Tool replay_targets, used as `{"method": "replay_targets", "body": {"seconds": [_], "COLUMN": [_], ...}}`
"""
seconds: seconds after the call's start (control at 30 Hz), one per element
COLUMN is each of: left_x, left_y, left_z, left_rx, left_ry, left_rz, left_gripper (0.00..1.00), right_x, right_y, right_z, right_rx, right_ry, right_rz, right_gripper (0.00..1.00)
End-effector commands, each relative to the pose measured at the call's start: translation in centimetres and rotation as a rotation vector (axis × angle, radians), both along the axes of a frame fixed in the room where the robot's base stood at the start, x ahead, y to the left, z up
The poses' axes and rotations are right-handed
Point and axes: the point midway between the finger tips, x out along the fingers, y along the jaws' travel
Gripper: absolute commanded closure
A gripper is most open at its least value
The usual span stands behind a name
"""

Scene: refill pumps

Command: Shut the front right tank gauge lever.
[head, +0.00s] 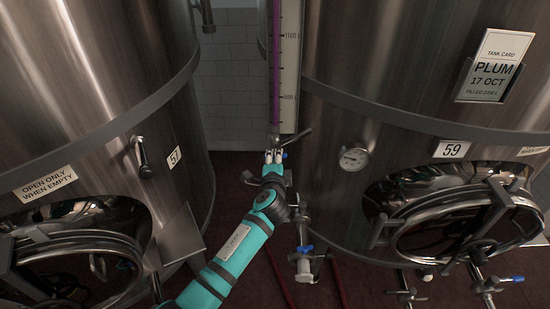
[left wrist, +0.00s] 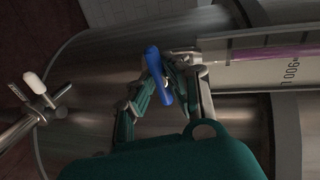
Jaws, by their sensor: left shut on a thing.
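The right tank (head: 420,60), marked 59, has a tall gauge (head: 288,70) on its left side, with a purple column and a number scale. The gauge lever is blue; a small bit of it (head: 285,155) shows beside my left gripper (head: 273,158) at the gauge's lower end. In the left wrist view the blue lever (left wrist: 153,62) lies between the fingers of my left gripper (left wrist: 168,82), which is shut on it. The gauge (left wrist: 270,55) with its purple column is just beyond. The fingers hide part of the lever. My right gripper is out of view.
A second tank (head: 80,60), marked 57, stands at left. A steel handle (head: 303,137) juts out close to my gripper. A lower valve with a blue handle (head: 304,249) is beneath.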

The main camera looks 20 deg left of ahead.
Motion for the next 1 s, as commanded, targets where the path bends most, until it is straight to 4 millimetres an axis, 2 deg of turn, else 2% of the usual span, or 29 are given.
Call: {"method": "replay_targets", "body": {"seconds": [0.3, 0.8, 0.83, 1.0], "left_x": [-0.02, -0.04, -0.05, -0.03], "left_y": [-0.11, -0.07, -0.07, -0.06], "left_z": [-0.17, -0.22, -0.22, -0.17], "left_rx": [0.099, 0.118, 0.118, 0.116], "left_ry": [0.031, 0.037, 0.037, 0.035], "left_rz": [-0.002, -0.001, -0.001, -0.001], "left_gripper": [1.00, 1.00, 0.87, 0.64], "right_x": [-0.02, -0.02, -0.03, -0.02], "right_y": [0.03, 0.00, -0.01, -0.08], "right_z": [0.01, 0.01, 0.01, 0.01], "right_rx": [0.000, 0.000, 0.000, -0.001], "right_ry": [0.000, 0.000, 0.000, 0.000], "right_rz": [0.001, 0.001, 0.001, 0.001], "right_gripper": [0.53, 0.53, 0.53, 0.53]}}
